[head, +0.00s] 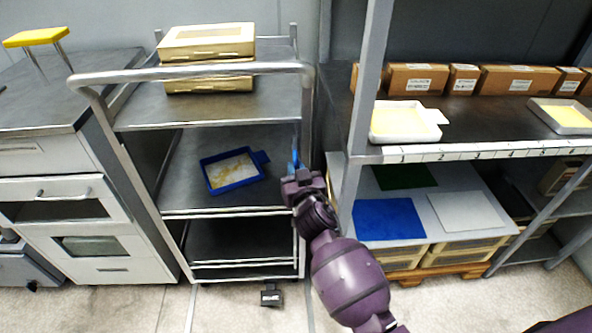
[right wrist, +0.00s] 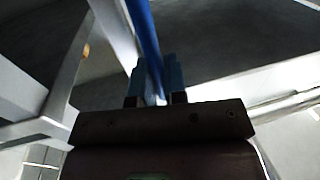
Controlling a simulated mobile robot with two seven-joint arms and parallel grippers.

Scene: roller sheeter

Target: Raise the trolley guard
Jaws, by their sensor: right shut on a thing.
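The trolley (head: 235,208) is a grey metal rack with several shelves and a tubular handle frame (head: 190,73) across its top. Thin light rails (head: 240,264) cross its front low down, by the bottom shelf. My right gripper (head: 294,168) is at the trolley's right front post. It is shut on a narrow blue bar, which runs up between the fingers in the right wrist view (right wrist: 147,35). Whether this bar is part of the guard, I cannot tell. In the right wrist view, the right gripper's fingers (right wrist: 156,82) flank the bar. My left gripper is not in view.
A blue tray (head: 236,185) lies on the trolley's middle shelf, and gold boxes (head: 207,42) are stacked on top. A grey rack (head: 372,70) with cartons (head: 415,80) and a white tray (head: 400,135) stands close on the right. Drawers (head: 65,200) stand on the left.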

